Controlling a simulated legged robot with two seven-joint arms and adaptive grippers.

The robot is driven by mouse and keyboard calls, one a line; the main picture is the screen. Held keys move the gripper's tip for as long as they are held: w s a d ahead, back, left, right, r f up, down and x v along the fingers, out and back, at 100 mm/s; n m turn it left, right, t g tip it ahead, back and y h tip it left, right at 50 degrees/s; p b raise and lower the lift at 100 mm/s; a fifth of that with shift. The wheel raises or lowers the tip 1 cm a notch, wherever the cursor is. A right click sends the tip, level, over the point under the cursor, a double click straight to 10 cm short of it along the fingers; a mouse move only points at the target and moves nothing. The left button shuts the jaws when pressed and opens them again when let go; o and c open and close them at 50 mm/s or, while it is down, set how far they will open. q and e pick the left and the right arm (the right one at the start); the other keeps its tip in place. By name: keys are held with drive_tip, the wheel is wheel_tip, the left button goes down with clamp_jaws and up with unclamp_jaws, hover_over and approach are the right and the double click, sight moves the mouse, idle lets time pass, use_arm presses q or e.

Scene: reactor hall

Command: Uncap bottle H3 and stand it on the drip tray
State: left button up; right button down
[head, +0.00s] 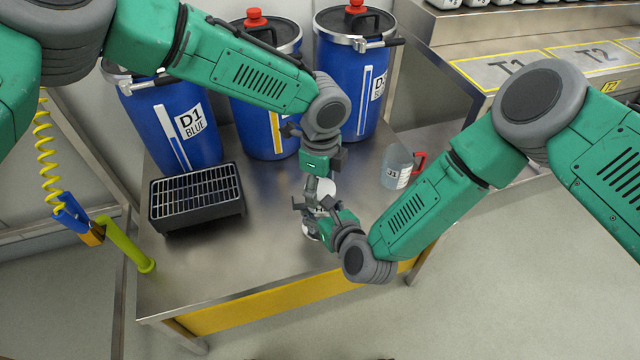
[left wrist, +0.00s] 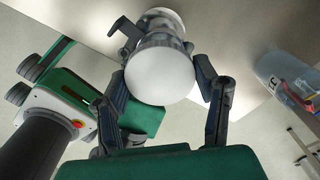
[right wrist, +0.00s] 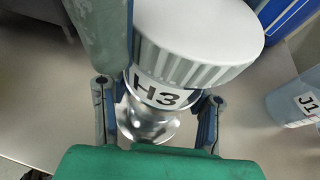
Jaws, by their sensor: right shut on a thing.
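Bottle H3 (right wrist: 158,92) has a ribbed white cap (right wrist: 200,35) on it; the cap also shows in the left wrist view (left wrist: 160,75). My right gripper (head: 318,208) is shut on the bottle below the cap. My left gripper (head: 318,180) is above the cap, its open fingers on either side of it in the left wrist view. The bottle is largely hidden by my grippers in the head view, and I cannot tell whether its base touches the table. The drip tray (head: 156,216), a black box with a metal grate, stands empty on the table to the left.
Blue drum D1 (head: 165,115) and two more blue drums stand behind. Jug J1 (head: 396,165), with a red handle, is right of the bottle. The steel table (head: 240,265) is clear between tray and bottle. A yellow coiled hose (head: 45,150) hangs at the left.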

use_arm(q)
drive_tip(key=shift+n, duration=1.6)
drive_tip(key=shift+c, duration=0.5)
use_arm(e)
drive_tip(key=shift+a, duration=0.1)
use_arm(q)
drive_tip(key=o, duration=1.3)
